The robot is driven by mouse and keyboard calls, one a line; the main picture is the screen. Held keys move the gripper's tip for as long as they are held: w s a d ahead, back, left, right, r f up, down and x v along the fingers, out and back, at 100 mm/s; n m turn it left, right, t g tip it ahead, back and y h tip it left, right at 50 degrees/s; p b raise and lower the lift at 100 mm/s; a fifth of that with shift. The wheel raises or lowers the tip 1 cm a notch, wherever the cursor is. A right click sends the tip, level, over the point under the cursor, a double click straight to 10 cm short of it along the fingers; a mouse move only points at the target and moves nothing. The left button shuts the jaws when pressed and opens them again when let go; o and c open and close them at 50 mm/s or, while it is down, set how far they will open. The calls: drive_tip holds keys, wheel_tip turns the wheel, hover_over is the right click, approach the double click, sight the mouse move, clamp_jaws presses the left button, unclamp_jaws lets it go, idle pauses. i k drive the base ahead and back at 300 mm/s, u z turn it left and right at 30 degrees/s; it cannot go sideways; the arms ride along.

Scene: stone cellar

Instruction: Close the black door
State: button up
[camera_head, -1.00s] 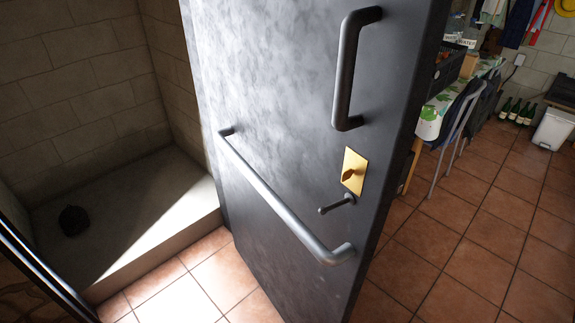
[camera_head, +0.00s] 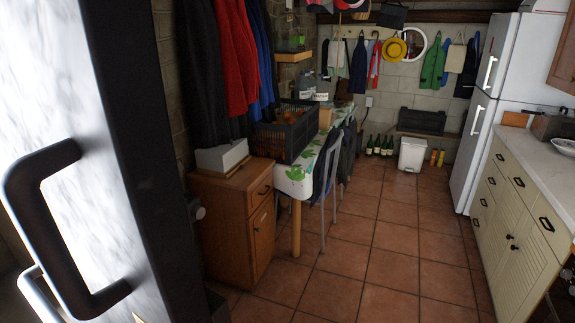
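The black door (camera_head: 135,120) stands open at the left of the head view, close to me, seen partly along its edge. Its face catches bright light and looks whitish grey. A dark vertical pull handle (camera_head: 45,225) is on that face. Part of a second, lighter bar shows below it at the lower left corner. A small piece of the brass plate (camera_head: 138,318) shows at the bottom edge. The rest of the door is out of frame. My gripper is not in view.
A wooden cabinet (camera_head: 232,225) stands just beyond the door, beside a table (camera_head: 293,185) and a chair (camera_head: 330,185). Coats hang above the cabinet. Cream counters (camera_head: 515,230) and a white fridge (camera_head: 488,110) line the right. The tiled floor (camera_head: 385,235) between is clear.

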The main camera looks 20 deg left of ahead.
sight(91, 184)
drive_tip(key=i, duration=1.5)
drive_tip(key=u, duration=3.5)
